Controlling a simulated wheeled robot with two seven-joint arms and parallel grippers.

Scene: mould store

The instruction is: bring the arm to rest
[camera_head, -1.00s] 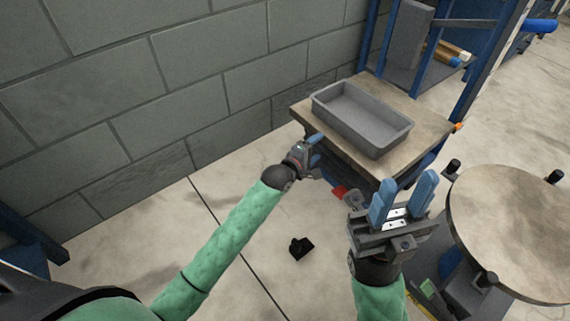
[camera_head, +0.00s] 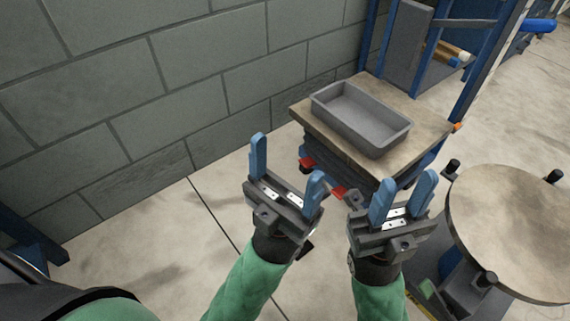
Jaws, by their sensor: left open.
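My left gripper (camera_head: 286,172) is open and empty, its two blue fingers spread and pointing up in the picture. It is held above the floor, in front of the wooden-topped stand. My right gripper (camera_head: 404,195) is to its right, also open with a gap between its blue fingers and nothing in it. Both green-sleeved arms come up from the bottom of the view. The two grippers are close side by side but apart.
A grey empty tray (camera_head: 360,120) sits on a wooden-topped stand (camera_head: 420,121) beyond the grippers. A round table (camera_head: 515,225) stands at the right, near my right gripper. A grey block wall (camera_head: 150,90) closes the left and back. The floor at left (camera_head: 130,240) is clear.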

